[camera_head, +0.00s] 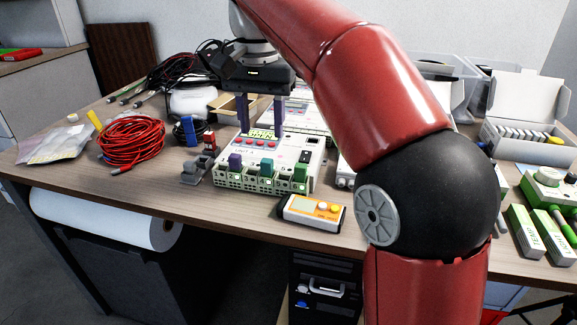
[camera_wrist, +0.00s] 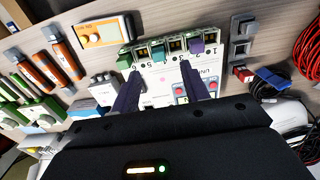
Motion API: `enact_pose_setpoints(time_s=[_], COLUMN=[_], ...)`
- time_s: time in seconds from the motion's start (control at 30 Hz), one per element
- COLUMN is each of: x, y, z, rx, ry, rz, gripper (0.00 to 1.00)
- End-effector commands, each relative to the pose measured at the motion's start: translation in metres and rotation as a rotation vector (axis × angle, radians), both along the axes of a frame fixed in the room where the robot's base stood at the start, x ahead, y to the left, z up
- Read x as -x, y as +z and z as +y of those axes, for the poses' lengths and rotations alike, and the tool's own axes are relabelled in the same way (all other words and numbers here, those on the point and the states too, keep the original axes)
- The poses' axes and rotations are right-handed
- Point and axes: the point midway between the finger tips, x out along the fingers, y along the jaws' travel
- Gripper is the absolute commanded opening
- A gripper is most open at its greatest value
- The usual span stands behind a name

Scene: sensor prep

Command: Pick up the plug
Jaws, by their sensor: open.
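A white unit (camera_head: 262,150) with numbered sockets stands on the wooden table. Along its front row sit a purple plug (camera_head: 235,163), a teal plug (camera_head: 267,167) and a green plug (camera_head: 300,173). The frames do not show which plug the task means. In the wrist view the green plug (camera_wrist: 125,62), teal plug (camera_wrist: 158,52) and purple plug (camera_wrist: 196,45) line the unit's far edge. My gripper (camera_head: 260,129) points down over the back part of the unit, behind the plugs. Its two purple fingers are apart, with nothing between them.
An orange-and-white meter (camera_head: 313,212) lies in front of the unit. Grey blocks (camera_head: 195,173), a red piece (camera_head: 209,141) and a blue piece (camera_head: 190,130) are left of it. A red cable coil (camera_head: 132,141) lies farther left. Green-and-white boxes (camera_head: 524,231) are at right.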

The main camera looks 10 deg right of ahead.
Motion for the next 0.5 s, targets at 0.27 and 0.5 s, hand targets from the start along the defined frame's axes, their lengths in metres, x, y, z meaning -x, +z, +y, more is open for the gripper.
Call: enact_pose_setpoints(time_s=[0.27,0.5], x=[-0.001,-0.004], y=[-0.033,-0.067], z=[-0.003,-0.008], rx=[0.000,0.000], ry=[-0.001,-0.001], rz=[0.002,0.001], gripper=[0.45,0.45])
